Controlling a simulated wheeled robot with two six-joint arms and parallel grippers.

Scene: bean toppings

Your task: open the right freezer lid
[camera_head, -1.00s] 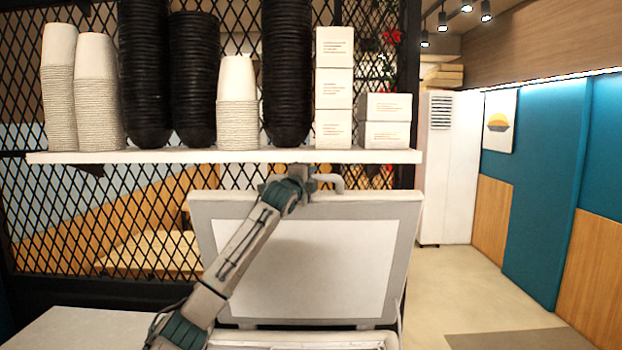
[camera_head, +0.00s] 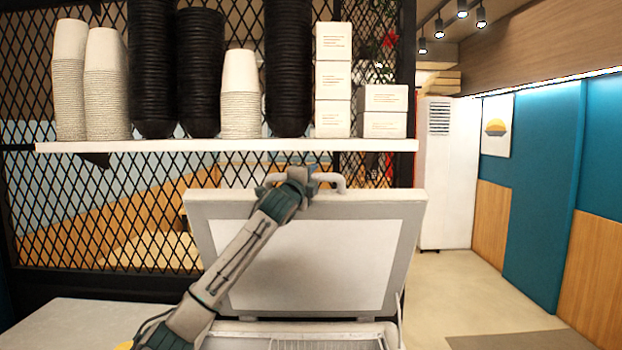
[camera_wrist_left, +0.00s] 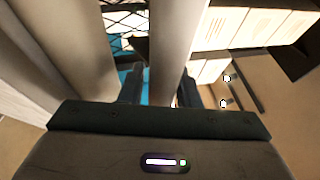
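The right freezer lid (camera_head: 330,262) stands raised and steeply tilted in the middle of the head view, its pale inner panel facing me. Its handle (camera_head: 338,181) is on the top edge. My left gripper (camera_head: 298,174) is at this handle, with my left arm crossing in front of the lid. In the left wrist view, the two dark fingers of the left gripper (camera_wrist_left: 160,88) lie on either side of a pale handle bar (camera_wrist_left: 170,50) and look closed on it. The finger contact is partly hidden. The right gripper is out of view.
A white shelf (camera_head: 230,146) with cups, black bowl stacks and boxes runs just above and behind the lid. A black mesh screen (camera_head: 90,215) stands behind. A wire basket (camera_head: 330,343) shows in the freezer opening. Open floor (camera_head: 450,290) lies to the right.

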